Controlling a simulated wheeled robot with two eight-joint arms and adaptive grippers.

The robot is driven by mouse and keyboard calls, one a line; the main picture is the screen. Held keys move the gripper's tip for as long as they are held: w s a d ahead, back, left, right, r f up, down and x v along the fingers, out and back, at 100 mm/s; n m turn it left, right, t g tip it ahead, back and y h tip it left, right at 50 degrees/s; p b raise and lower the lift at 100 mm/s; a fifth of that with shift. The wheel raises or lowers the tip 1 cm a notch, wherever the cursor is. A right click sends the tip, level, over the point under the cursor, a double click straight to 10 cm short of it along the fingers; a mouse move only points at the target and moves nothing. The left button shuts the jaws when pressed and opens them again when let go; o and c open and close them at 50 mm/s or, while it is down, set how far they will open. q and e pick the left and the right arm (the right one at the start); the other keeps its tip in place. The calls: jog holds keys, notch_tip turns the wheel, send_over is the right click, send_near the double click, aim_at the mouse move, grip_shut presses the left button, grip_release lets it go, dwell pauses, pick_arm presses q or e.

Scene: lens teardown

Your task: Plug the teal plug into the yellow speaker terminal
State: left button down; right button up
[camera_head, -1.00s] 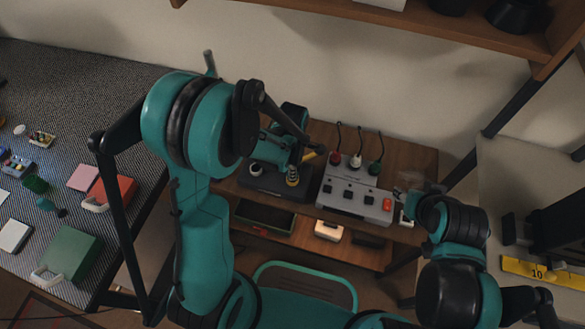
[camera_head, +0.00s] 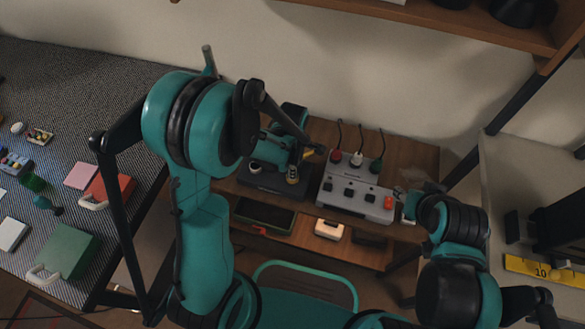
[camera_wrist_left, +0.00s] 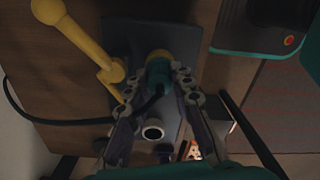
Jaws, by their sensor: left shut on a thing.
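My left gripper (camera_wrist_left: 156,82) is shut on the teal plug (camera_wrist_left: 157,76), which sits between its fingertips in the left wrist view. A dark cable (camera_wrist_left: 80,121) runs from the plug to the left. The yellow speaker terminal (camera_wrist_left: 158,54) shows as a yellow ring at the plug's far end, touching or almost touching it; I cannot tell how deep the plug is. A second terminal with a white ring (camera_wrist_left: 153,133) is on the same dark plate (camera_wrist_left: 128,38). In the head view my left gripper (camera_head: 298,160) is over that plate, and the plug is mostly hidden. My right gripper (camera_head: 408,205) is small and unclear there.
A grey power strip (camera_head: 348,199) with red, white and dark green plugs stands right of the plate. A yellow rod with a ball end (camera_wrist_left: 88,45) rises close beside the left finger. A wall is behind. The patterned table (camera_head: 105,75) at left holds boxes.

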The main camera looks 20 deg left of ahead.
pick_arm(q)
jog(key=shift+f, duration=0.25)
jog(key=c, duration=1.2)
grip_release()
jog(key=shift+r, duration=0.1)
notch_tip(320, 180, up, 12)
jog(key=s+a+r+m+t, duration=0.1)
jog(key=s+r+m+t, duration=0.1)
jog(key=m, duration=0.5)
jog(key=s+a+r+m+t, duration=0.2)
jog(key=s+m, duration=0.3)
jog(key=m, duration=0.2)
jog(key=s+a+r+m+t, duration=0.1)
jog(key=s+r+m+t, duration=0.2)
jog(key=m, duration=0.4)
jog(key=shift+s+a, duration=0.15)
jog(key=shift+a, duration=0.2)
